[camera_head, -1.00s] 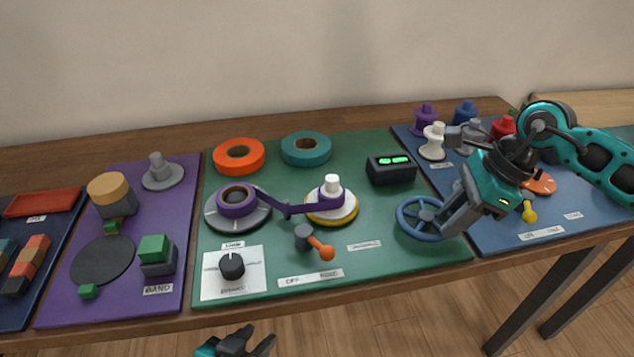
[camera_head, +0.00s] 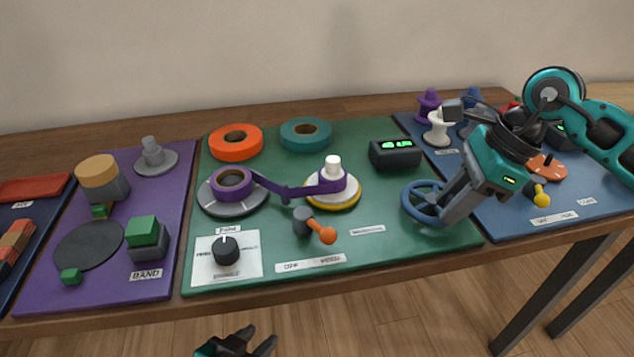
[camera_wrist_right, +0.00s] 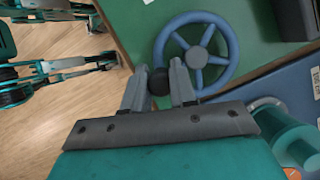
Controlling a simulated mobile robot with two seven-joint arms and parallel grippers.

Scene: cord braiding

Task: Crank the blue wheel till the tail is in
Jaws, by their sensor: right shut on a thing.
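The blue wheel (camera_head: 406,207) lies at the right front of the green mat, partly hidden by my right gripper (camera_head: 437,214). In the right wrist view the wheel (camera_wrist_right: 195,55) shows its spokes and hub. My right gripper (camera_wrist_right: 158,86) is shut on the wheel's dark knob (camera_wrist_right: 158,80) at the rim. A purple tape (camera_head: 290,192) runs from a purple roll (camera_head: 232,184) on a grey disc to a white-topped spool (camera_head: 333,165) on a yellow-rimmed disc. My left gripper (camera_head: 240,344) is open and empty, in front of the table edge.
A black counter (camera_head: 395,154) with green digits too small to read stands behind the wheel. An orange-knobbed lever (camera_head: 327,236) and a black dial (camera_head: 226,251) are at the front. Orange (camera_head: 235,142) and teal (camera_head: 306,134) rolls lie behind. The blue mat (camera_head: 560,224) holds several spools.

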